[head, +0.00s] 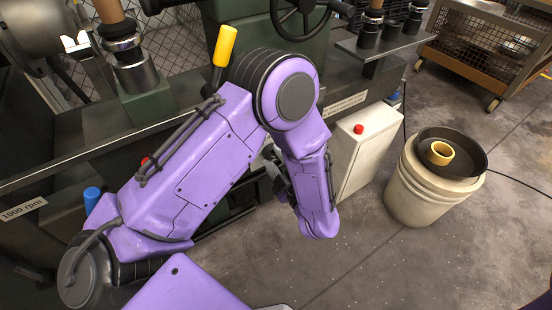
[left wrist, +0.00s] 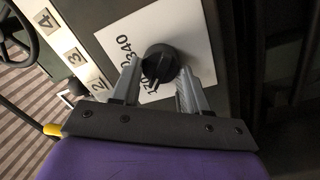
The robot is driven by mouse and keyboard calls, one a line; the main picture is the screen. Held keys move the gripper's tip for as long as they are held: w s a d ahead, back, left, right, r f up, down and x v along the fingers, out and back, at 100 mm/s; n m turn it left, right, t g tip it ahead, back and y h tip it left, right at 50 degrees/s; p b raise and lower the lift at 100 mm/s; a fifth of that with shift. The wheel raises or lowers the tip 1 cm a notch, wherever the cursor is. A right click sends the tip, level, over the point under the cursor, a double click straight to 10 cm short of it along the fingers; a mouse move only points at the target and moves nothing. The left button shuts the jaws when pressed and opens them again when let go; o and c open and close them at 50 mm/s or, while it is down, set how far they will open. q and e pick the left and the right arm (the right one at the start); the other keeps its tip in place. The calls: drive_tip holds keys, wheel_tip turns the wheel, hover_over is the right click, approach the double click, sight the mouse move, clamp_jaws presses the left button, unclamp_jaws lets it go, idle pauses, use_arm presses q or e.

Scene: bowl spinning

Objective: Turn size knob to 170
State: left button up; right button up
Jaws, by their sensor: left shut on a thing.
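The size knob (left wrist: 160,64) is black and round, on a white dial plate (left wrist: 200,27) in the left wrist view. The number 340 reads beside it; other numbers are partly hidden behind a finger. My left gripper (left wrist: 161,82) has one finger on each side of the knob and is shut on it. In the head view my left gripper (head: 277,172) shows only in part behind my purple forearm, and the knob is hidden there. Where the knob's mark points I cannot tell. My right gripper is out of view.
In the left wrist view, a scale marked 2, 3, 4 (left wrist: 74,56) and a handwheel (left wrist: 20,35) lie left of the dial. In the head view, a pale box with a red button (head: 358,129) and a bucket (head: 425,195) with a dark pan stand right. Floor is open in front.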

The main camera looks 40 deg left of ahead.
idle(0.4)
use_arm(q)
drive_tip(key=o, duration=1.1)
drive_tip(key=shift+c, duration=0.2)
drive_tip(key=shift+d, duration=0.15)
drive_tip(key=v, duration=1)
drive_tip(key=shift+p, duration=0.4)
drive_tip(key=shift+s+d, duration=0.1)
drive_tip(key=shift+s, duration=0.05)
